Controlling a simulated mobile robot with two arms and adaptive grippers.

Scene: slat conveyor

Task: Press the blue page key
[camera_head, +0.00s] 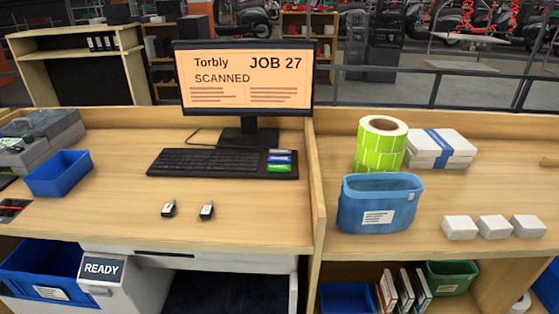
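The blue key (279,159) is at the right end of the black keyboard (205,163) on the desk. It lies between a grey key (280,151) above it and a green key (278,169) below it. Small lettering on the keys is too small to read. The monitor (245,80) behind the keyboard shows "Torbly", "JOB 27" and "SCANNED" on an orange screen. Neither of my grippers shows in the head view, and nothing is seen touching the keys.
Two small black-and-white items (206,211) lie in front of the keyboard. A blue bin (59,174) stands to the left. A wooden divider (317,185) rises right of the keyboard; beyond it are a blue pouch (378,205), a green label roll (381,146) and white boxes (494,227).

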